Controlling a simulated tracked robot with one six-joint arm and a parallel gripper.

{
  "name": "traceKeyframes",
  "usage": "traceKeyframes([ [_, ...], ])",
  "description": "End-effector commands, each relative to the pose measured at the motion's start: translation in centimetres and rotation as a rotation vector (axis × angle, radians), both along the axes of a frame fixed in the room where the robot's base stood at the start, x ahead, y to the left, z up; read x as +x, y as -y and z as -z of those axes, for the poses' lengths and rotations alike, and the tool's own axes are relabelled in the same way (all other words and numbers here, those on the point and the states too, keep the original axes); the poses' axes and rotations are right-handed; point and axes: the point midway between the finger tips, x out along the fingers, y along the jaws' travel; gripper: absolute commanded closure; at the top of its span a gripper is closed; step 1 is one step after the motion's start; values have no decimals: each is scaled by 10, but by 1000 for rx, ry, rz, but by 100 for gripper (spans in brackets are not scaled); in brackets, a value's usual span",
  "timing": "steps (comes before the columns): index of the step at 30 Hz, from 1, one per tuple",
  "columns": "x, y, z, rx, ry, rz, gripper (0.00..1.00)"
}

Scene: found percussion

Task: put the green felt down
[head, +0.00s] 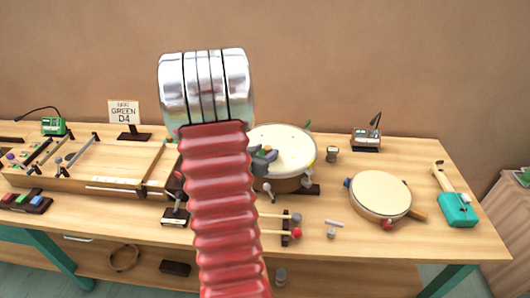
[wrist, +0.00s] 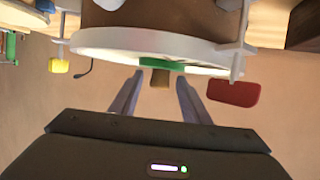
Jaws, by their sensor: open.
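In the wrist view a green piece (wrist: 162,65), which looks like the green felt, lies against the white rim of the round drum (wrist: 110,42). A small brown block adjoins it. My gripper (wrist: 160,80) is open, with one finger on each side of the brown block and a gap to both. I cannot tell whether the green piece rests fully on the drum. In the head view the large drum (head: 290,142) stands behind my arm, which hides its left part. Dark grey parts, probably my gripper, show at its left edge beside small green and orange spots.
A sign (head: 123,112) reading "GREEN D4" stands at the back left, near a wooden frame (head: 100,186). A smaller drum (head: 380,193), mallets (head: 282,217) and a teal instrument (head: 457,209) lie to the right. A red block (wrist: 233,92) hangs near the rim in the wrist view.

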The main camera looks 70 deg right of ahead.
Motion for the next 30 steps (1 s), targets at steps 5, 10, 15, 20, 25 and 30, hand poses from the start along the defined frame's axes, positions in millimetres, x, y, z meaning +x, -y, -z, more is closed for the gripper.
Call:
traceKeyframes([
  [5,1,-4,-4,0,1,-2,57],
  [10,5,-20,-10,-1,1,-3,57],
  [15,9,-44,-19,0,0,-3,57],
  [20,13,-66,-27,-2,1,-4,57],
  [25,17,-89,-35,0,1,-4,57],
  [30,20,-106,-42,-1,0,-2,57],
])
